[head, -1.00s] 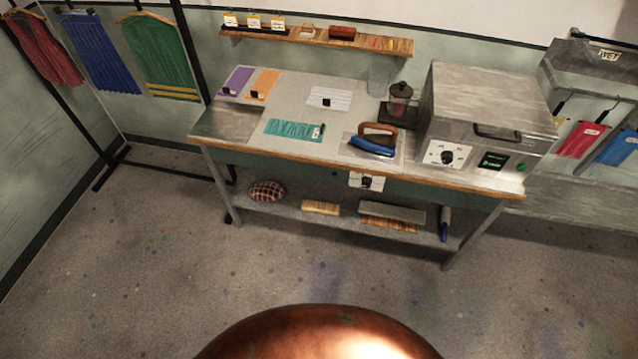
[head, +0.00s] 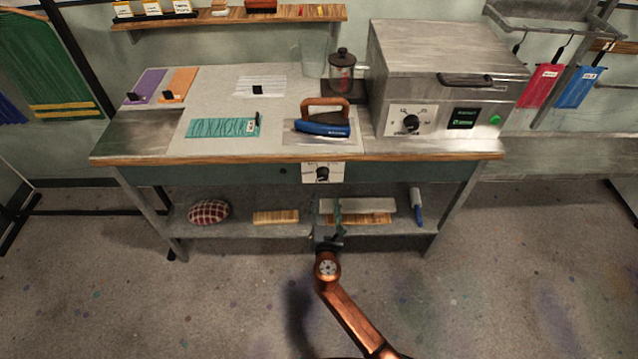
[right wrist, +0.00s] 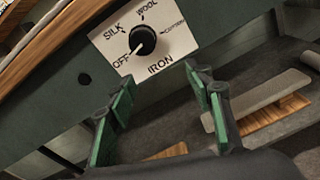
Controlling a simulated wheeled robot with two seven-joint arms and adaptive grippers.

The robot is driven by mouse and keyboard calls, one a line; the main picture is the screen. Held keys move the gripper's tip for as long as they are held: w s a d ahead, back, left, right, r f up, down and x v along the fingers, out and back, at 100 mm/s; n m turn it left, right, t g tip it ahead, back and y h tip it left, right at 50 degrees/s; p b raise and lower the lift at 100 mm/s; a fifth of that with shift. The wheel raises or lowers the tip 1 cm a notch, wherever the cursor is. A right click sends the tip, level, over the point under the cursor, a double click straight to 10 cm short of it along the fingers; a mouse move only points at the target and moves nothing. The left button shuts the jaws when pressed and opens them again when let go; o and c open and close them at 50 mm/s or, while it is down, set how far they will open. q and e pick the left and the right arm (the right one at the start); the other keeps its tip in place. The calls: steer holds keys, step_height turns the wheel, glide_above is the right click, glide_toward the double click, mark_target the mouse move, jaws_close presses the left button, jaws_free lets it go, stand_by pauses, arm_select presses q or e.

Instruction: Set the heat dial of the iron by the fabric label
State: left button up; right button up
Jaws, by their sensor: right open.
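The iron heat dial is a black knob (head: 322,173) on a white plate on the table's front edge. In the right wrist view the knob (right wrist: 142,40) is surrounded by OFF, SILK, WOOL and COTTON, with IRON below; its white mark points toward OFF. The blue iron (head: 323,127) with a brown handle rests on the tabletop above it. A teal cloth (head: 215,128) lies left of the iron, with a small label (head: 251,126) too small to read. My right gripper (right wrist: 160,92) is open and empty, its green-padded fingers below the dial and apart from it. My left gripper is out of view.
A grey press box (head: 440,60) with its own dial (head: 411,122) stands right on the table (head: 240,158). The lower shelf (head: 240,230) holds a checked cushion (head: 209,212), brushes and a board. The floor in front is clear.

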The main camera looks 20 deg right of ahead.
mark_target(323, 178)
steer(key=shift+n+t+h, duration=0.3)
steer(key=shift+n+t, duration=0.1)
steer(key=shift+t, duration=0.1)
steer(key=w+r, duration=0.1)
steer(key=w, duration=0.1)
steer(key=w+r+b, duration=0.1)
steer(key=w, duration=0.1)
steer(key=w+d+r+b, duration=0.1)
steer(key=w, duration=0.1)
steer(key=shift+w+r, duration=0.1)
steer(key=shift+w, duration=0.2)
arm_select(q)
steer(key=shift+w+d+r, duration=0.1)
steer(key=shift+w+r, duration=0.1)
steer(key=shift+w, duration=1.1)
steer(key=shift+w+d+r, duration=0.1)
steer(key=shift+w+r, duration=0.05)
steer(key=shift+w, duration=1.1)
arm_select(e)
steer(key=shift+x, duration=0.75)
steer(key=shift+d+r, duration=0.1)
steer(key=shift+c, duration=0.2)
steer(key=c, duration=1.1)
